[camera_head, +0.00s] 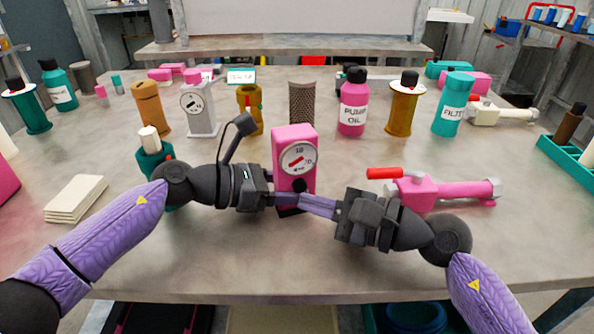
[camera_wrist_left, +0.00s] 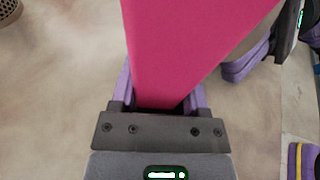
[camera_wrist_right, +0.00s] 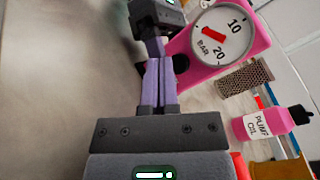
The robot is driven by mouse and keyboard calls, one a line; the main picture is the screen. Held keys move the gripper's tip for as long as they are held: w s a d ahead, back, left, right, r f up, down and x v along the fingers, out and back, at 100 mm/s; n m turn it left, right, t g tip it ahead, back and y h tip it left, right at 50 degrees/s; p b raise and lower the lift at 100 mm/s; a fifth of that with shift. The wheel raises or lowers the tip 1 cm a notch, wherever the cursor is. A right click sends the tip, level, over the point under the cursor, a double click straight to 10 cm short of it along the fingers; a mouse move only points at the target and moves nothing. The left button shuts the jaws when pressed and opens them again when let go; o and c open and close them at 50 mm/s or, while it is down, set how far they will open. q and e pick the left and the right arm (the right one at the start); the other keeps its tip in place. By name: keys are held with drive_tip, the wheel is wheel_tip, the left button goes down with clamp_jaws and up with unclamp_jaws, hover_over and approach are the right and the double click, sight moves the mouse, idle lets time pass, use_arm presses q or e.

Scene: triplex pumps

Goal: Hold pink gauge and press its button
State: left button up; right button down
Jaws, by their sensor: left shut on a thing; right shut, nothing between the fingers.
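The pink gauge (camera_head: 283,145) is upright near the middle front of the table, its white round dial facing me. My left gripper (camera_head: 284,198) is shut on its lower part from the left; the left wrist view shows the pink body (camera_wrist_left: 185,45) between the two fingers. I cannot tell whether its base touches the table. A black round button (camera_head: 299,185) is on the front below the dial. My right gripper (camera_head: 303,200) is shut and empty, its tips in front of the gauge's lower part, close to the button (camera_wrist_right: 181,63). Contact with the button is unclear.
A pink valve with a red handle (camera_head: 430,192) lies right, behind my right gripper. A teal bottle with a white cap (camera_head: 152,160) stands beside my left wrist. White pads (camera_head: 76,198) lie at left. A white gauge (camera_head: 199,110) and several bottles stand farther back.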

drive_tip(key=s, duration=0.2)
drive_tip(key=s+d, duration=0.1)
drive_tip(key=s, duration=0.2)
drive_tip(key=shift+s+d, duration=0.4)
use_arm(q)
drive_tip(key=o, duration=1)
drive_tip(key=shift+a, duration=0.1)
